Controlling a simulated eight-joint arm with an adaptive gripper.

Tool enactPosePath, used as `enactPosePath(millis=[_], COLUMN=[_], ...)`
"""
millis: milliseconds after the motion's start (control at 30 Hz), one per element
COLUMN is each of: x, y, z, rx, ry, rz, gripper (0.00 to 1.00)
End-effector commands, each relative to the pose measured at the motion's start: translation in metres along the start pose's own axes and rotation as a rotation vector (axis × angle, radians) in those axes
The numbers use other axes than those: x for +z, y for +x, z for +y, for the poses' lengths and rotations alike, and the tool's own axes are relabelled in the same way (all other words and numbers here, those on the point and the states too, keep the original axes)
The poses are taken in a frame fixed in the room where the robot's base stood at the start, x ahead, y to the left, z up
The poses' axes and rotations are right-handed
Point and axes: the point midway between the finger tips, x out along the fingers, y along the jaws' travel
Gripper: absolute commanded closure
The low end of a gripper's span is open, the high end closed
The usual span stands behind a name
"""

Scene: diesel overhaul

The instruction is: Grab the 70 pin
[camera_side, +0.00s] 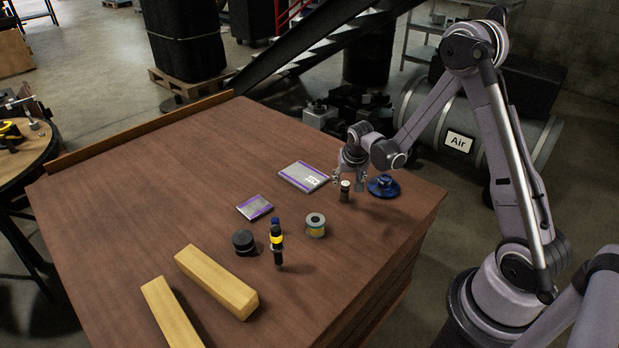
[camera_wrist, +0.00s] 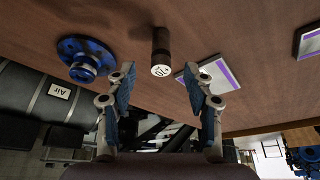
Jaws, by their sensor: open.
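A dark upright pin (camera_side: 345,195) with a pale marked top stands on the brown table near its right side. The same pin shows in the wrist view (camera_wrist: 161,46), its pale end facing the camera; the mark on it is too small to read surely. My gripper (camera_side: 350,180) is open and empty, pointing down right at the pin. In the wrist view the fingers of my gripper (camera_wrist: 160,76) are spread wide, and the pin lines up with the gap between them. I cannot tell whether the pin's top is inside the gap.
A blue flanged part (camera_side: 384,187) stands close to the right of the pin. A purple-edged packet (camera_side: 303,176) and a smaller one (camera_side: 255,207) lie left. A spool (camera_side: 315,225), black-yellow tool (camera_side: 277,245), black puck (camera_side: 244,242) and two wooden blocks (camera_side: 215,280) are nearer the front.

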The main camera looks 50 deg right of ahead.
Motion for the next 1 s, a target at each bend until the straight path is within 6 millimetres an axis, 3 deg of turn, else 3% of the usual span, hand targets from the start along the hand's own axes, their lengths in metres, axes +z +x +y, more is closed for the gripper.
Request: enactPosePath(millis=[167, 600, 900, 1000], x=[-0.001, -0.009, -0.009, -0.009], y=[0.007, 0.052, 0.055, 0.055], z=[0.0, -0.002, -0.001, -0.002], rx=[0.0, -0.001, 0.0, 0.0], ry=[0.0, -0.001, -0.001, -0.001], rz=[0.0, 0.0, 0.0, 0.0], gripper=[0.48, 0.48, 0.48, 0.74])
